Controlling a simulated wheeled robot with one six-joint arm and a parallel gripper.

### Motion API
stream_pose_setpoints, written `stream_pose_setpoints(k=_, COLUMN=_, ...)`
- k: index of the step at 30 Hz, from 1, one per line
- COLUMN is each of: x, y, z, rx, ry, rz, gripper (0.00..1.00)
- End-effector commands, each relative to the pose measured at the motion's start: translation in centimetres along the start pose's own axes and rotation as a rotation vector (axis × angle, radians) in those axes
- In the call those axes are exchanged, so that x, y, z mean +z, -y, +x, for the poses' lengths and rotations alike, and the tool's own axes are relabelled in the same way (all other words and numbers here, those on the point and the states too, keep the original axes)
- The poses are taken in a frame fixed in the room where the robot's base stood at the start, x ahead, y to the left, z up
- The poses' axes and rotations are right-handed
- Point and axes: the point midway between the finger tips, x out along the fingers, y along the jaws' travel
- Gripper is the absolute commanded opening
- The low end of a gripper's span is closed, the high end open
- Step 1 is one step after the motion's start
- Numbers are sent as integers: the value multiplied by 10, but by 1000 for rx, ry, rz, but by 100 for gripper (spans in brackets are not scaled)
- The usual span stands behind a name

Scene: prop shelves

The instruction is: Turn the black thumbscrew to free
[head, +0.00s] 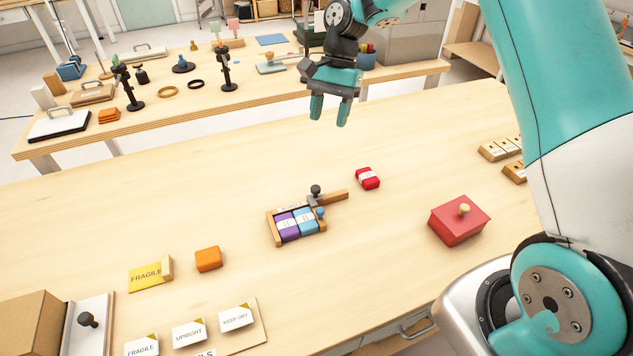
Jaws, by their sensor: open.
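The black thumbscrew (316,190) stands upright on a grey bracket at the back right corner of a small wooden frame (273,228). A wooden bar (336,196) runs out to the right from that bracket. The frame holds a purple block (287,229) and a light blue block (305,220), with a blue knob (321,212) at its right side. My gripper (329,110) is open and empty, pointing down, above and behind the thumbscrew and well apart from it. Any label near the thumbscrew is too small to read.
A red block (368,178) lies right of the bar, and a red box (459,221) stands farther right. An orange block (208,259) and a yellow FRAGILE card (147,275) lie front left. The wooden table around the frame is mostly clear.

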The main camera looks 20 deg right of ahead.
Motion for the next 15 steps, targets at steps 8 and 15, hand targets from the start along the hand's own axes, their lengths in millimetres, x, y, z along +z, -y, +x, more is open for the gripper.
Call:
stream_pose_setpoints(k=8, x=2, y=-1, z=62, rx=5, ry=3, rz=-2, gripper=50)
stream_pose_setpoints(k=15, x=2, y=-1, z=115, rx=5, ry=2, rz=-3, gripper=50)
